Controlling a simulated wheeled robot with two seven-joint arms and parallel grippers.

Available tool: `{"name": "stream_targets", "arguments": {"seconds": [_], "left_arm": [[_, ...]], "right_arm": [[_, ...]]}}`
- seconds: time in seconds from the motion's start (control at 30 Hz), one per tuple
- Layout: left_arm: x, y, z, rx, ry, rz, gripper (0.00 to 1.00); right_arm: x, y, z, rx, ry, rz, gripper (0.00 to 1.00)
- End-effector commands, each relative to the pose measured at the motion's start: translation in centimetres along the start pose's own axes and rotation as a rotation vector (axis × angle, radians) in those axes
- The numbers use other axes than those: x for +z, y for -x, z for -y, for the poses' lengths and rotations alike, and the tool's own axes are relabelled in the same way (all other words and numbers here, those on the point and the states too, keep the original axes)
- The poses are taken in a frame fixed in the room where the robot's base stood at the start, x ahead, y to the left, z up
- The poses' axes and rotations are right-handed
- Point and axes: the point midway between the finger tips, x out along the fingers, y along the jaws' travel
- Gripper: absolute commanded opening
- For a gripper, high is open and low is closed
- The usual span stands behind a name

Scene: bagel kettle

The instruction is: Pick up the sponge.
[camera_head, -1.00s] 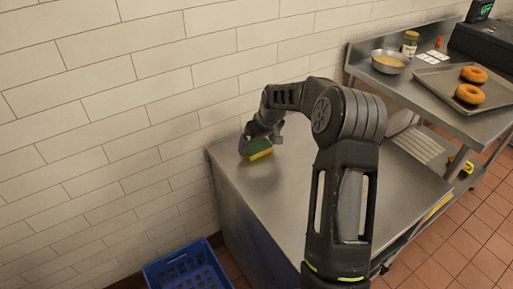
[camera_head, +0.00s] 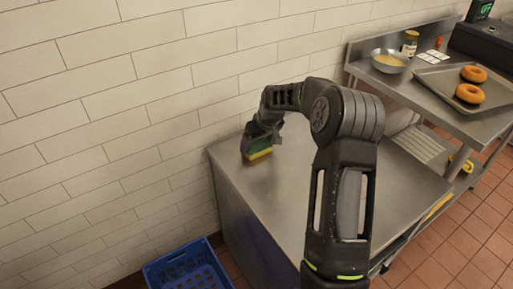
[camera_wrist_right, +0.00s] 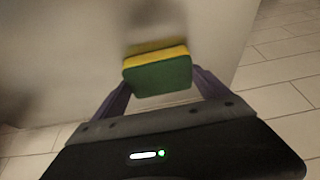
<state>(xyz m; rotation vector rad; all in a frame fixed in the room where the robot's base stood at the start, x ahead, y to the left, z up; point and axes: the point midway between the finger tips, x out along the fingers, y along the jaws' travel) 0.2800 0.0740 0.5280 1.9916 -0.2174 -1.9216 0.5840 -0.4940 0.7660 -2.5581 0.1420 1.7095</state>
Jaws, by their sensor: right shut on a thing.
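The sponge (camera_head: 258,152), green with a yellow layer, is at the far left corner of the steel table (camera_head: 300,200). My right gripper (camera_head: 260,143) is shut on it, from above. In the right wrist view the sponge (camera_wrist_right: 158,72) sits between the two fingers of my right gripper (camera_wrist_right: 160,88), green face towards the camera and yellow edge beyond. I cannot tell whether the sponge touches the tabletop. My left gripper is not in view.
A tiled wall (camera_head: 110,110) runs close behind the table. A blue crate (camera_head: 190,268) stands on the floor at the lower left. A higher shelf at the right holds a metal bowl (camera_head: 390,61), a jar (camera_head: 410,43) and a tray (camera_head: 437,77) with two bagels.

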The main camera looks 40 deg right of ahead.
Motion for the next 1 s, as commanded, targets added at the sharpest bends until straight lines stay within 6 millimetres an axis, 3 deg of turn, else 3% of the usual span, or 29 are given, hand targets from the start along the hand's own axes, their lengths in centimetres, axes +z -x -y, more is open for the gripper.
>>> {"name": "stream_targets", "arguments": {"seconds": [0.3,0.63,0.77,1.0], "left_arm": [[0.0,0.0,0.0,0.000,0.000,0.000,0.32],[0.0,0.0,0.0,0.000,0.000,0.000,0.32],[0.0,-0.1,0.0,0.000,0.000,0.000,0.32],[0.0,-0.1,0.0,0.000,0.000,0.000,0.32]], "right_arm": [[0.0,0.0,0.0,0.000,0.000,0.000,0.48],[-0.3,0.5,0.0,0.001,0.000,-0.001,0.48],[-0.9,2.0,0.0,0.001,0.000,-0.003,0.48],[-2.7,6.3,0.0,0.001,0.000,-0.004,0.48]]}}
